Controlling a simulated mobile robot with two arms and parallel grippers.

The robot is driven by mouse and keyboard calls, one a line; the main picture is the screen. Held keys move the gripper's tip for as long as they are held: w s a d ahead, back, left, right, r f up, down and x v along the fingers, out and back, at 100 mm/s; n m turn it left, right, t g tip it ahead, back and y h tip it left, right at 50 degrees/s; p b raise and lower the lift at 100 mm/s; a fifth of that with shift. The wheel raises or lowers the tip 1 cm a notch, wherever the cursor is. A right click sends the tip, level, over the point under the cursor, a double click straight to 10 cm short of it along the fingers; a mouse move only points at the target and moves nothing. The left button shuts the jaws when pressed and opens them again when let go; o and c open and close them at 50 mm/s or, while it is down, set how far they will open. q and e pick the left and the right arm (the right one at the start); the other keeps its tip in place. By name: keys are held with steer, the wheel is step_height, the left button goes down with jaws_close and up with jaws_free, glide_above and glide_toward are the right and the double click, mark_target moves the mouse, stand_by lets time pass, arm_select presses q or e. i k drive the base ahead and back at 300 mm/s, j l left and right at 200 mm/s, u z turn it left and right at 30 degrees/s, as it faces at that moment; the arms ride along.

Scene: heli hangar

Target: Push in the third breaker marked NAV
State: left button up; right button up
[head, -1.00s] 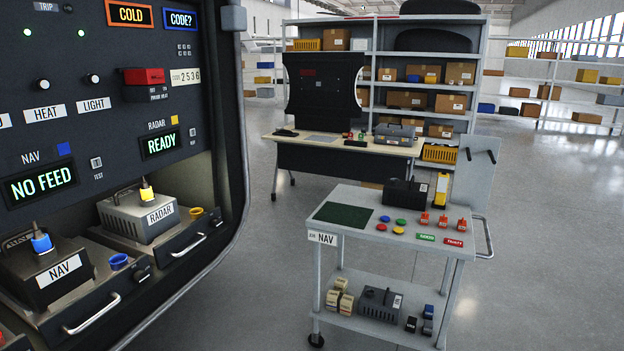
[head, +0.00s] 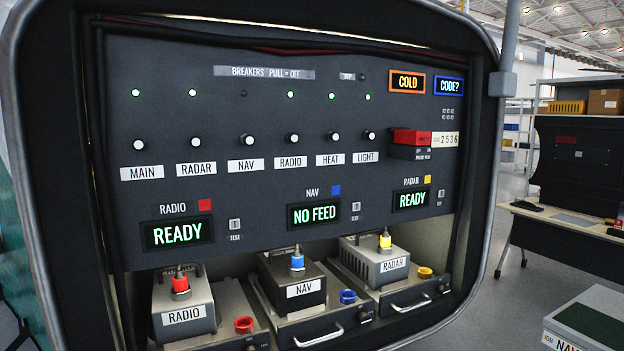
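The breaker panel (head: 255,110) fills the middle of the head view. The NAV breaker (head: 246,139) is the third white knob from the left, above its NAV label (head: 246,166). The indicator above it (head: 244,94) is dark, while the indicators above the other breakers glow green. The NAV display (head: 313,214) reads NO FEED. Whether the NAV knob stands out further than the others is hard to tell. Neither of my grippers shows in the view.
Below the panel are the RADIO unit (head: 184,309), NAV unit (head: 292,284) and RADAR unit (head: 385,262) on pulled-out trays with handles. A red guarded switch (head: 411,137) is at the panel's right. A cart (head: 560,335) stands at lower right, a desk (head: 570,225) behind it.

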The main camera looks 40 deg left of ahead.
mark_target(248, 139)
steer(key=u, duration=1.65)
